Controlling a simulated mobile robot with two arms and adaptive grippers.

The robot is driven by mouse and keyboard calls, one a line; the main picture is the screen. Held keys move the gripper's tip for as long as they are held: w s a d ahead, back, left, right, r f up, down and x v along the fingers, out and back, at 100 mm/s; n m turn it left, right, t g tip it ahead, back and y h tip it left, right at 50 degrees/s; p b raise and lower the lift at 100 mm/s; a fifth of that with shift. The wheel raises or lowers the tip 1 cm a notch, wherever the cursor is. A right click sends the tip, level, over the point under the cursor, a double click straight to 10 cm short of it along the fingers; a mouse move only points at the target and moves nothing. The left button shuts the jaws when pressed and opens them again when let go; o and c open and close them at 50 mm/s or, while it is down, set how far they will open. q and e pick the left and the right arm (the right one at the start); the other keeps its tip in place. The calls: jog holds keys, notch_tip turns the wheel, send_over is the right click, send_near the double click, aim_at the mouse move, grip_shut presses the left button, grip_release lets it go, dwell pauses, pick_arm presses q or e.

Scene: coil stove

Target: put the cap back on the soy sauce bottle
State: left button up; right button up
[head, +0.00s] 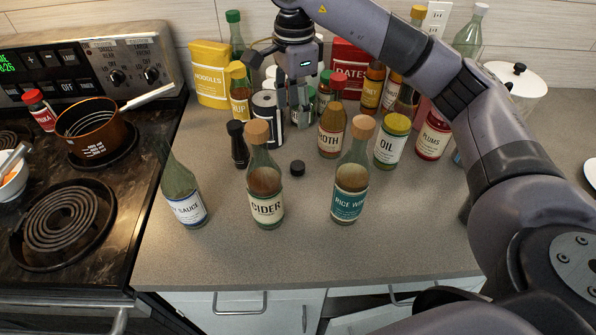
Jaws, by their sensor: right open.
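The soy sauce bottle (184,197), green glass with a white and blue label, stands upright near the counter's left edge, its neck uncapped. A small black cap (297,168) lies on the counter between and behind the cider bottle (266,188) and the rice wine bottle (350,178). My right gripper (303,122) hangs fingers-down behind the cap in the picture, open, apart from the cap, with nothing seen in it. Its fingers are close to a dark-and-white can (267,112) and the broth bottle (332,130). My left gripper is not in view.
Capped bottles and jars crowd the back, among them a black-topped shaker (238,146) and an oil jar (391,143). The stove with a copper pot (93,128) is at the left. The front counter (300,255) is clear. My right arm covers the right side.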

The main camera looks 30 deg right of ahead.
jog(key=p, duration=0.3)
send_over(295, 168)
notch_tip(295, 168, down, 11)
jog(key=shift+d+f, duration=0.1)
jog(key=shift+f, duration=0.45)
